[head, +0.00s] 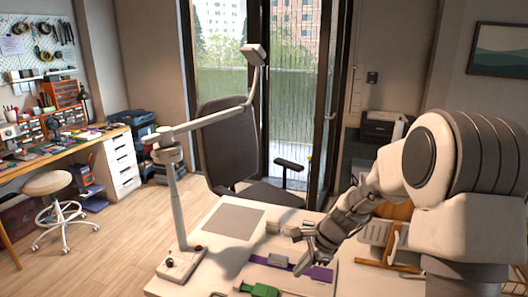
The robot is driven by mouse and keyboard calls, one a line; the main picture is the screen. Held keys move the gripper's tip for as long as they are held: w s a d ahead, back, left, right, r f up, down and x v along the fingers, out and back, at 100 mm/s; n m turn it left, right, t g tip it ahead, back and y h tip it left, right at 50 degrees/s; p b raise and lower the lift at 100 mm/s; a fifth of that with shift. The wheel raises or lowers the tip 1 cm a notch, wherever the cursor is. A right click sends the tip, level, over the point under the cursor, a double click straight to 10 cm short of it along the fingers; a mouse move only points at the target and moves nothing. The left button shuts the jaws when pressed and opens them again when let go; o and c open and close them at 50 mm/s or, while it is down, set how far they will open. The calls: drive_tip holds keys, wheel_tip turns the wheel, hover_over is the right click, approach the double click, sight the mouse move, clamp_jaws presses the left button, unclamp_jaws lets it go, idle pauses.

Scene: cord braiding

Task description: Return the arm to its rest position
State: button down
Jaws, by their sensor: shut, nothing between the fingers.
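My arm (446,160) reaches in from the right of the head view and bends down over the white table (222,270). My gripper (303,264) is at the end of the dark wrist, low over the table beside a purple strip (318,274). Its fingers are small in this view; they are shut with nothing seen between them. Whether the fingertips touch the strip or the table, I cannot tell. A green piece (262,290) lies in front of the gripper at the bottom edge. No cord can be clearly made out.
A white post stand (176,205) with a jointed boom rises from the table's left side. A grey mat (235,220) lies bare at the back left. A wooden frame (393,245) stands right of the wrist. A dark chair (230,145) is behind the table.

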drive_tip(key=s+d+r+n+t+h, duration=0.1)
drive_tip(key=s+r+n+h, duration=0.2)
drive_tip(key=s+r+n, duration=0.85)
drive_tip(key=s+d+r+n+t, duration=0.1)
drive_tip(key=s+r+n, duration=0.1)
drive_tip(key=s+r, duration=0.2)
drive_tip(key=s+d+r+n+t+h, duration=0.1)
drive_tip(key=s+d+r+n, duration=0.1)
drive_tip(key=s, duration=0.8)
wheel_tip(320, 180, up, 2)
drive_tip(key=shift+d+r+n, duration=0.1)
drive_tip(key=shift+d+n, duration=0.15)
drive_tip(key=shift+n, duration=0.3)
